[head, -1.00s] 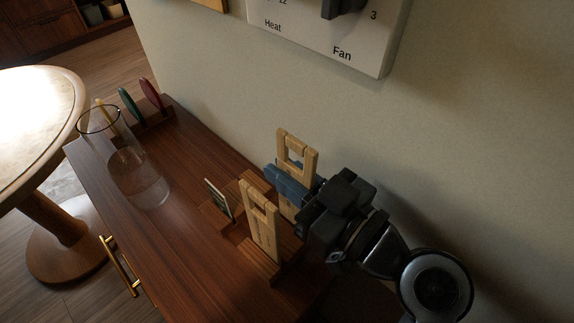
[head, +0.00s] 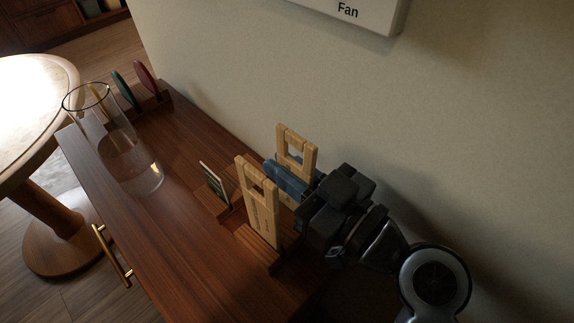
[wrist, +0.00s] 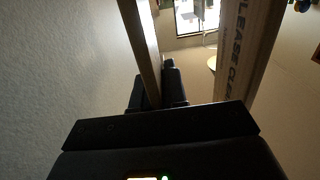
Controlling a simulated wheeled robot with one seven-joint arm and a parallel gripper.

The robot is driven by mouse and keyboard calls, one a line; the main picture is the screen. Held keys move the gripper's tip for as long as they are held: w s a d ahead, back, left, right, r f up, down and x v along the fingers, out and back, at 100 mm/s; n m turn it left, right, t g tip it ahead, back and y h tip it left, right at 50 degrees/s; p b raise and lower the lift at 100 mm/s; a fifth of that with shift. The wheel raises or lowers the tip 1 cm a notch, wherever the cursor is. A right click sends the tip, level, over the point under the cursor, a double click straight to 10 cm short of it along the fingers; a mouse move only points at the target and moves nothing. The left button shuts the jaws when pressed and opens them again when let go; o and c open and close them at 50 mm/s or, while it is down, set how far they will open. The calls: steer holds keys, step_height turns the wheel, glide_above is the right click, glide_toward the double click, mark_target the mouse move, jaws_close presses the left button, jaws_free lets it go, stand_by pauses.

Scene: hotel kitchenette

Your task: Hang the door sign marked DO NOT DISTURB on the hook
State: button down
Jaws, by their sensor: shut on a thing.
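My gripper (head: 285,180) is shut on a pale wooden door sign (head: 311,156) close to the wall. This sign is upright, with a cut-out near its top; the blue fingers cover its middle. In the wrist view the held sign (wrist: 149,50) shows edge-on between the fingers (wrist: 158,88), and its lettering is hidden. A second wooden sign (head: 261,215) stands upright in front, apart from the gripper. In the wrist view this second sign (wrist: 245,60) shows part of "PLEASE CLEAN". I see no hook.
A small card (head: 213,184) stands left of the signs on the wooden cabinet top (head: 190,180). A clear glass vessel (head: 133,170) stands further left, with coloured discs in a rack (head: 146,78) behind. A white Fan panel (head: 375,14) is on the wall above. A round table (head: 35,100) is at left.

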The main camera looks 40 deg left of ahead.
mark_target(312, 189)
steer(key=c, duration=1.1)
jaws_free()
steer(key=shift+s+d+b, duration=0.15)
steer(key=shift+d+b, duration=0.2)
steer(key=shift+d, duration=1.6)
steer(key=shift+s+d+b, duration=0.15)
steer(key=shift+d+b, duration=0.2)
steer(key=shift+d, duration=1.6)
